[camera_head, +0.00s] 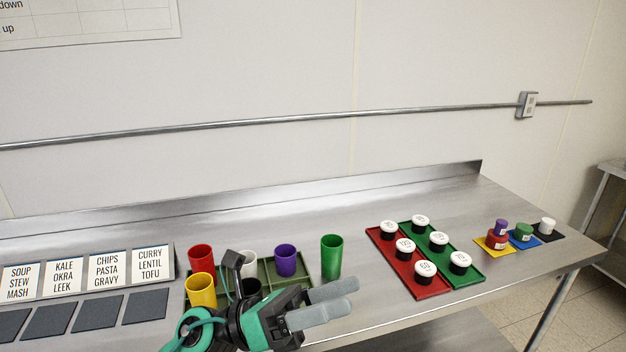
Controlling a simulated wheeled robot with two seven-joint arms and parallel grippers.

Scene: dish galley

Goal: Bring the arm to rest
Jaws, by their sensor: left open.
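My left gripper (328,301) is at the bottom middle of the head view, over the front part of the steel counter (375,302). Its two grey fingers point right and are apart, with nothing between them. It is in front of an olive divided tray (266,272) and hides part of it. A green cup (331,258) stands just behind the fingers. My right gripper is not in view.
Red (432,288) and green (466,276) trays hold several black-and-white jars. Small coloured containers stand on mats at right.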

